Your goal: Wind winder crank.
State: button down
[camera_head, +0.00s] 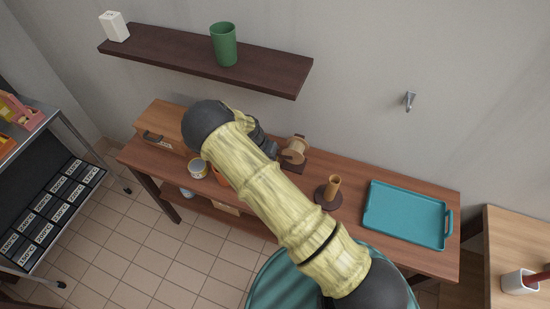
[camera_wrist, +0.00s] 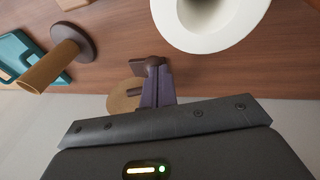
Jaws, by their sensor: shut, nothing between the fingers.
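The winder (camera_head: 294,150) stands on the wooden bench by the wall, with a pale wooden spool and a dark base. In the wrist view, part of its tan round disc (camera_wrist: 123,97) shows beside and behind my fingers. A small dark brown piece (camera_wrist: 154,61) is at my fingertips; I cannot tell whether it is the crank or whether they touch it. My gripper (camera_wrist: 156,76) is shut and empty, close to the winder. In the head view my gripper (camera_head: 265,146) is just left of the spool, partly hidden by my arm. The crank is not clearly visible.
A wooden peg on a round base (camera_head: 329,192) and a teal tray (camera_head: 405,216) are right of the winder. A tin (camera_head: 198,168) and a wooden box (camera_head: 162,126) are left. A white-rimmed bowl (camera_wrist: 169,32) is close to my fingers. A shelf (camera_head: 180,50) hangs above.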

jog(key=shift+f, duration=0.1)
dwell(0.6)
jog(key=a+r+b, duration=0.2)
jog(key=a+r, duration=0.5)
jog(key=r, duration=0.4)
jog(key=shift+a+r+b, duration=0.2)
jog(key=shift+r+b, duration=0.1)
jog(key=shift+r, duration=0.1)
jog(key=shift+w, duration=0.1)
